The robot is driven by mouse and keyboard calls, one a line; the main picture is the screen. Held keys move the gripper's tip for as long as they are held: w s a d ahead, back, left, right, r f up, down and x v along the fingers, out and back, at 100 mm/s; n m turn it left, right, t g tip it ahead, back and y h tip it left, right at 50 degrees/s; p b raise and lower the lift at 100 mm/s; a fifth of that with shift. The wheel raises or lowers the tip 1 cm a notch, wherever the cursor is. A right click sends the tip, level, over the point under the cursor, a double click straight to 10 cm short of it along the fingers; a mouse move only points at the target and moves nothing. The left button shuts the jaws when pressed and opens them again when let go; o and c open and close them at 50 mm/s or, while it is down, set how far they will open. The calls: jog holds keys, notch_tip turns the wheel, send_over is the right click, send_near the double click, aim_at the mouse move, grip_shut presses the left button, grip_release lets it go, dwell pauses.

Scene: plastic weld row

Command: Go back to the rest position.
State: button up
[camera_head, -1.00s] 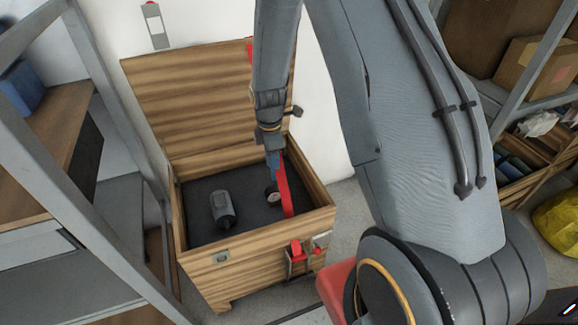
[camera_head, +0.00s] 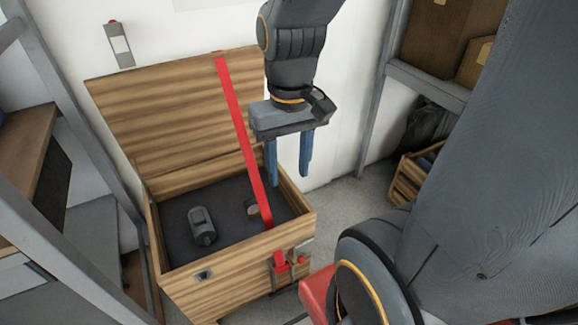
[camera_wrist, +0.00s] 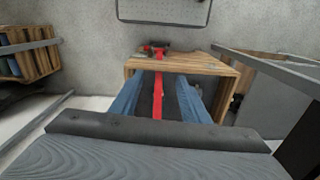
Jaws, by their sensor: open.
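My gripper (camera_head: 288,165) is open, its two blue fingers apart with nothing between them. It hangs above the right rim of an open wooden chest (camera_head: 235,253) in the head view. In the wrist view my gripper (camera_wrist: 160,98) points down over the chest (camera_wrist: 213,67). A red strap (camera_head: 243,140) runs from the raised lid down to the front edge of the chest. A grey cylindrical object (camera_head: 202,226) lies on the dark chest floor.
Metal shelving (camera_head: 60,250) stands close on the left. Another rack (camera_head: 428,83) with cardboard boxes (camera_head: 440,30) is at the right, above a wooden crate (camera_head: 405,180). Bare floor (camera_head: 352,205) shows between chest and rack.

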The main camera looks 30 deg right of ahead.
jog(key=shift+s, duration=0.15)
jog(key=shift+n, duration=0.4)
jog(key=r+p, duration=0.1)
jog(key=p, duration=0.2)
jog(key=a+r+p, duration=0.1)
jog(key=r+p, duration=0.1)
jog(key=p, duration=0.1)
jog(key=s+r+p, duration=0.1)
jog(key=r+p, duration=0.1)
jog(key=p, duration=0.1)
jog(key=shift+a+r+p, duration=0.15)
jog(key=shift+a+p, duration=0.15)
jog(key=shift+a, duration=0.1)
